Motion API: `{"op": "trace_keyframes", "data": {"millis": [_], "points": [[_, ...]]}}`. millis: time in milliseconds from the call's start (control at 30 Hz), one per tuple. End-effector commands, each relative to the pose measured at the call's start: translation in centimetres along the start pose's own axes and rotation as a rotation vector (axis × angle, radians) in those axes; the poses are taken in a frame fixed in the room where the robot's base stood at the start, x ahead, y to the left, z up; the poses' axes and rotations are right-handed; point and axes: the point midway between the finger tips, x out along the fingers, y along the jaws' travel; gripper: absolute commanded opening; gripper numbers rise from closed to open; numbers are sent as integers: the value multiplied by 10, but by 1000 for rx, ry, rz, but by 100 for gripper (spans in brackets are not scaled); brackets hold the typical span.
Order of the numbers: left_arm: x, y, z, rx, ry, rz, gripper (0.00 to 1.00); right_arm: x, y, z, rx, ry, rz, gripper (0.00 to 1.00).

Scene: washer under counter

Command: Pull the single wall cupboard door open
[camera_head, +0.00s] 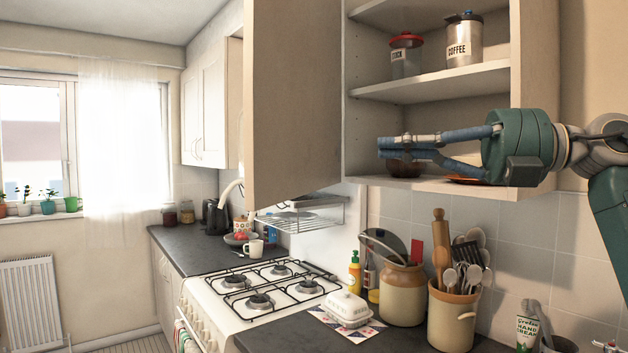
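The single wall cupboard (530,55) is at the upper right, with its shelves and contents in plain view. Its cream door (293,95) stands wide open, swung out on the left side of the cupboard. My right gripper (384,149) comes in from the right, across the front of the lower shelf space. Its blue fingers point left toward the door and lie close together, with nothing seen between their tips. The fingertips are apart from the door in the picture. My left gripper is not in view.
A red-lidded jar (406,56) and a coffee tin (464,40) stand on the middle shelf. A bowl (406,169) is partly hidden behind my fingers. Below are a gas hob (262,290), a butter dish (346,309) and a utensil crock (452,318). A closed cupboard (212,110) is farther left.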

Motion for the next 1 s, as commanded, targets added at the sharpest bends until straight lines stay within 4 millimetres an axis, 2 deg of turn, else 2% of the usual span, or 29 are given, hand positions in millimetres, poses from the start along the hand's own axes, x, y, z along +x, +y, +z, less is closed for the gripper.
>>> {"op": "trace_keyframes", "data": {"millis": [167,367,500,700,833,1000], "points": [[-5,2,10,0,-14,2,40,18,2,-1,0,4,0,0],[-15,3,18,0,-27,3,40,59,3,-2,1,6,-1,0],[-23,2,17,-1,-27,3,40,89,3,-2,0,5,-1,0],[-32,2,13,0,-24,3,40,122,3,-2,1,4,0,0],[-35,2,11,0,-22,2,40,134,2,-1,1,3,1,0],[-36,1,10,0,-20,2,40,140,1,-1,0,1,0,0]]}}
